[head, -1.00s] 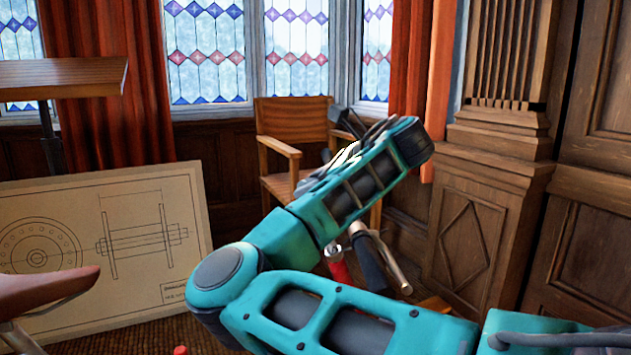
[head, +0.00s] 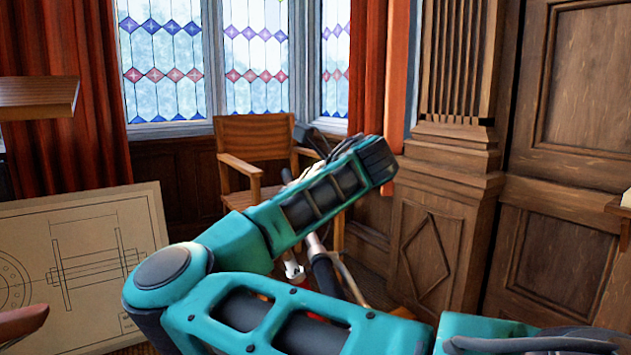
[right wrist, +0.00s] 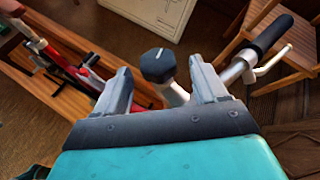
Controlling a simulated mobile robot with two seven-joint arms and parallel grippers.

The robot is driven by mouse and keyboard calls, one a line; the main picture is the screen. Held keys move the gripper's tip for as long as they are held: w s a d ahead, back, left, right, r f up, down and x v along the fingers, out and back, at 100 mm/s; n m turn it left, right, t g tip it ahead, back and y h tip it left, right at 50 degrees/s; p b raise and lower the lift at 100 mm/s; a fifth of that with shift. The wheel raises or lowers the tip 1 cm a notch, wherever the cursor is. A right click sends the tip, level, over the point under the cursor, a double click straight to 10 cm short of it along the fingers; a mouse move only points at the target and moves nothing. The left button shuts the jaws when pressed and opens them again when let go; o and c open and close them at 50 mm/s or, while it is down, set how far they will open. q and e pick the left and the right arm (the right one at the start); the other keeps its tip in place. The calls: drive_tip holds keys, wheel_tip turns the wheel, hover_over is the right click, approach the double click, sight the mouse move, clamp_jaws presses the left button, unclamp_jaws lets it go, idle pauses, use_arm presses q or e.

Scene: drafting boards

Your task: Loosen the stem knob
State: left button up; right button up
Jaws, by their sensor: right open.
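The stem knob (right wrist: 157,66) is a dark, faceted knob on a silver stem in the right wrist view. My right gripper (right wrist: 161,67) is open, with one grey finger on each side of the knob and visible gaps between. The silver handlebar (right wrist: 238,68) runs behind the right finger to a black grip (right wrist: 270,36) with a silver lever (right wrist: 272,62). Part of the handlebar (head: 322,264) shows behind my right arm in the head view. The knob cannot be made out there. My left gripper is not in view.
A red bicycle frame (right wrist: 64,66) lies left of the gripper, above a wooden surface (right wrist: 50,92). A wooden chair (head: 254,140) stands behind my arm in the head view. A drawing board (head: 130,215) leans at left; a panelled wooden wall (head: 565,180) is at right.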

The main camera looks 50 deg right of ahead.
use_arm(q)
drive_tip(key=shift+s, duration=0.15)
use_arm(e)
drive_tip(key=v, duration=1.1)
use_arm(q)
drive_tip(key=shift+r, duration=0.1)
use_arm(e)
drive_tip(key=shift+a, duration=0.1)
